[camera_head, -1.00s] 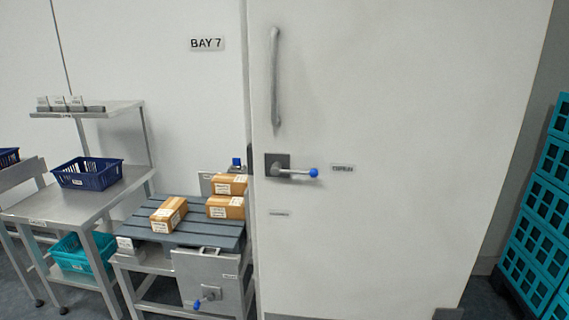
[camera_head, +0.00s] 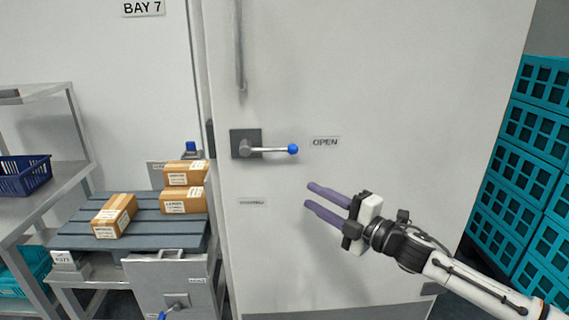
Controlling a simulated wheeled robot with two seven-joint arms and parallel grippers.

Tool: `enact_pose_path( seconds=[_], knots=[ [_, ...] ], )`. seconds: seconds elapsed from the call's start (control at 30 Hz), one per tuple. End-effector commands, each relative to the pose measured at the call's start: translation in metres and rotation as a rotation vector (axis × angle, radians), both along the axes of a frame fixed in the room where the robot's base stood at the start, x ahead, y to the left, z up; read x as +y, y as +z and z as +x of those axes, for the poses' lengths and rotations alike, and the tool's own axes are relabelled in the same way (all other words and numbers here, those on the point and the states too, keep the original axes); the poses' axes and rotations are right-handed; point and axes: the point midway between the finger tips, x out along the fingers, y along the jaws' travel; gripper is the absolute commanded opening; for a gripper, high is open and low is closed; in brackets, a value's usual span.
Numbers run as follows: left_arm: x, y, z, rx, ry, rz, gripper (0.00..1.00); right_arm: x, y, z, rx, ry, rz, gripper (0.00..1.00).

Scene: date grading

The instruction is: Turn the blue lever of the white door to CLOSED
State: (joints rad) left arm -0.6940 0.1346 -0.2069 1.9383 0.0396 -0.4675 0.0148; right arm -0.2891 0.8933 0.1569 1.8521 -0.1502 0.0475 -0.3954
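The white door (camera_head: 400,90) fills the middle of the view. Its lever (camera_head: 268,150) has a blue knob and lies about horizontal, pointing right from a grey plate, at a label reading OPEN (camera_head: 325,142). A second small label (camera_head: 252,202) sits below the lever; its text is too small to read. My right gripper (camera_head: 308,195) is in front of the door, below and right of the blue knob. Its two purple fingers are apart, empty, and point left. My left gripper is not in view.
A slatted grey table (camera_head: 150,235) with several cardboard boxes (camera_head: 115,215) stands left of the door. A metal panel (camera_head: 170,275) with another blue-tipped lever is below it. Teal crates (camera_head: 525,170) are stacked at the right. A dark blue basket (camera_head: 25,178) is at far left.

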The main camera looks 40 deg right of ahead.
Motion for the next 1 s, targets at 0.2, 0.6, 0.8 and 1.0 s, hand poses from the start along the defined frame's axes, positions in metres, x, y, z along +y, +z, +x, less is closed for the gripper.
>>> enact_pose_path(
  seconds=[0.2,0.6,0.8,1.0],
  knots=[
    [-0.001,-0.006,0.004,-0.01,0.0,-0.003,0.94,-0.006,0.072,0.015,-0.157,0.058,-0.228,0.28],
    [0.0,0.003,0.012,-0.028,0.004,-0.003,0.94,0.002,0.084,0.05,-0.166,0.058,-0.235,0.28],
    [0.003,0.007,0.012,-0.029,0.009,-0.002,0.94,0.008,0.088,0.074,-0.165,0.057,-0.233,0.28],
    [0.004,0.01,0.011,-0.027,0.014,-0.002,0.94,0.014,0.09,0.096,-0.162,0.057,-0.233,0.28]
  ],
)
